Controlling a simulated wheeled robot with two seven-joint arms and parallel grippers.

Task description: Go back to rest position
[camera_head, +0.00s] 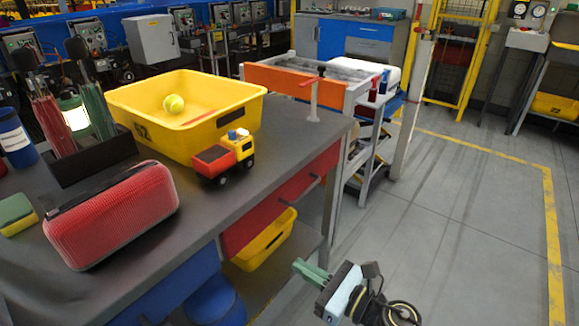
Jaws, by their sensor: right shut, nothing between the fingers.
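My right gripper (308,270) is low in the head view, right of the bottom centre. Its greenish fingers point to the upper left and are shut, with nothing held. It is out beyond the workbench (215,200), over the floor side, apart from the bench and the things on it. My left gripper is not in view.
On the bench are a yellow bin (190,140) with a tennis ball (173,103), a toy truck (225,158) and a red case (112,215). A yellow bin (265,245) sits on the shelf below. A conveyor (285,78) stands behind. The floor (450,230) at right is clear.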

